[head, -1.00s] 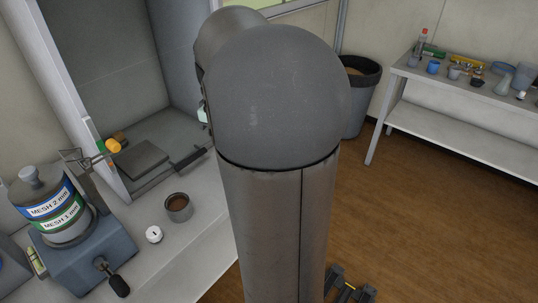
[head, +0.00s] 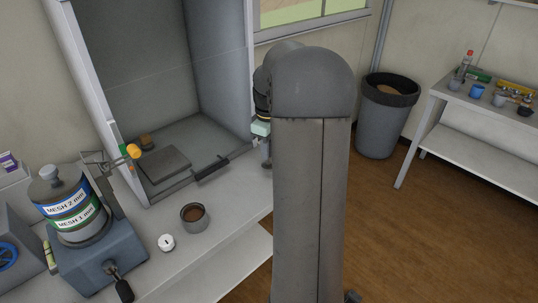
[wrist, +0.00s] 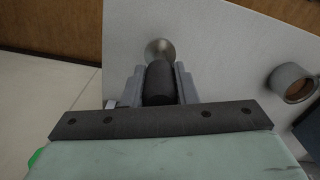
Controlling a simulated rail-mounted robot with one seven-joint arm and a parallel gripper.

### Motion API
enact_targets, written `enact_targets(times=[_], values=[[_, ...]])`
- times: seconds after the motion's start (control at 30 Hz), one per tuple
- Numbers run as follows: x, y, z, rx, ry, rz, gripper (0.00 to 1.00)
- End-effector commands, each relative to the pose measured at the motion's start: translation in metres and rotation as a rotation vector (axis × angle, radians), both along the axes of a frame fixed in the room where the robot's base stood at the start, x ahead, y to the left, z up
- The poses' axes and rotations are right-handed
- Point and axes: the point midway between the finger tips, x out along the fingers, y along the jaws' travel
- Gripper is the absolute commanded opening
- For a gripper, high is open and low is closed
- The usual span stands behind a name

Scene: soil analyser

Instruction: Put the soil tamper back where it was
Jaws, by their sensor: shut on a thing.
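The soil tamper (wrist: 160,84) shows in the wrist view as a black cylindrical handle with a rounded metal end beyond it. My gripper (wrist: 159,74) is shut on the handle, one grey finger on each side. A pale bench top (wrist: 225,45) lies beyond the metal end; I cannot tell whether they touch. In the head view, my arm covers most of the gripper and the tamper. A pot of brown soil (head: 194,216) stands on the bench, left of my arm; it also shows at the right of the wrist view (wrist: 292,83).
A small white round item (head: 166,242) and a sieve stack (head: 72,208) on a blue-grey base stand left of the pot. A hooded enclosure (head: 222,75) with a dark plate (head: 164,163) is behind. A bin (head: 376,125) and a side table (head: 425,115) stand right.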

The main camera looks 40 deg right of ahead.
Motion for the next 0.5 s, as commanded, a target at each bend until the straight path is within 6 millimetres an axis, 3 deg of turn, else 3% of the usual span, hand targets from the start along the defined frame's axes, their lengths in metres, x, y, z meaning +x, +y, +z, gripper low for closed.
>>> enact_targets(times=[0.17,0.4,0.5], values=[[0.005,-0.005,-0.009,0.001,0.000,0.000,0.03],[0.006,-0.006,-0.039,0.002,0.001,-0.001,0.03],[0.006,-0.007,-0.041,-0.001,-0.003,-0.001,0.03]])
